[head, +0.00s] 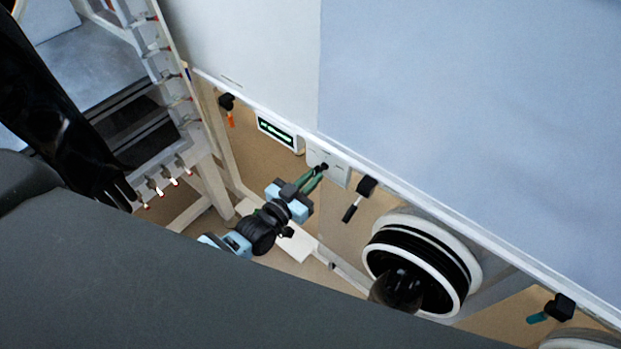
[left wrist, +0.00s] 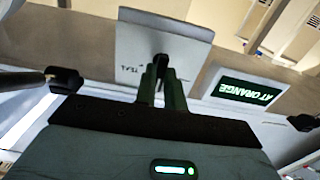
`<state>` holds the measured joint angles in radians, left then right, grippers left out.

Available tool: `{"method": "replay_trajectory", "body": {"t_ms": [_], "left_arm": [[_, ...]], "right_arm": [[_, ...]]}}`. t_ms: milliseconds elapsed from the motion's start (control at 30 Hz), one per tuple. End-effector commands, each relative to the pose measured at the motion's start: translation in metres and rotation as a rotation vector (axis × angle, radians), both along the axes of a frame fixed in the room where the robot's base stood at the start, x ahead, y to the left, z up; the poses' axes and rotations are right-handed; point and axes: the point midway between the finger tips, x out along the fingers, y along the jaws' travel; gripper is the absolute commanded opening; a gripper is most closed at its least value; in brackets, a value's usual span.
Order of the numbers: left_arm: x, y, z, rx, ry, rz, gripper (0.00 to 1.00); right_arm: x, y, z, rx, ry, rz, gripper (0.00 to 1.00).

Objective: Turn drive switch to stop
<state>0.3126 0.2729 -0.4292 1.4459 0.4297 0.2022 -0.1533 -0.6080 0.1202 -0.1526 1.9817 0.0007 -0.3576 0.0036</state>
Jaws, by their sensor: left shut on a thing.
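The drive switch (head: 324,166) is a small dark knob on a light grey plate (head: 341,176) fixed to the frame below the large pale panel. In the left wrist view the knob (left wrist: 160,62) stands out from the plate (left wrist: 180,28), with small lettering beside it. My left gripper (head: 316,173) has green fingers and reaches the knob from below left. In the left wrist view its fingers (left wrist: 162,78) are shut on the knob and hide part of it. The knob's exact pointing direction cannot be told. My right gripper is not in view.
Black-based levers sit along the rail: orange (head: 229,112), black-and-white (head: 360,197) and teal (head: 547,310). A white-rimmed round port (head: 472,262) stands right of the switch. A rack with small pegs (head: 165,65) stands left.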

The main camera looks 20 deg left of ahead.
Motion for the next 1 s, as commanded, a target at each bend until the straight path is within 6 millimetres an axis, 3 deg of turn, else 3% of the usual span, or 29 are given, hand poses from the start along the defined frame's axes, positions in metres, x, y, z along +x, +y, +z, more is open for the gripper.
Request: {"method": "replay_trajectory", "body": {"t_ms": [367,400,533,833,1000], "left_arm": [[0.0,0.0,0.0,0.005,-0.002,0.0,0.0],[0.0,0.0,0.0,0.005,-0.002,0.0,0.15],[0.0,0.0,0.0,0.005,-0.002,0.0,0.32],[-0.001,0.001,0.0,0.005,-0.001,0.0,0.33],[-0.015,0.006,-0.001,0.005,0.0,0.0,0.33]], "right_arm": [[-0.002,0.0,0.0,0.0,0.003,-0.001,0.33],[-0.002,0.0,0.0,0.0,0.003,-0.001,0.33],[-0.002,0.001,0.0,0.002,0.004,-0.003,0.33],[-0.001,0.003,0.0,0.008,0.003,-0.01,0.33],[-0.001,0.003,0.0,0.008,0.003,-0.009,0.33]]}}
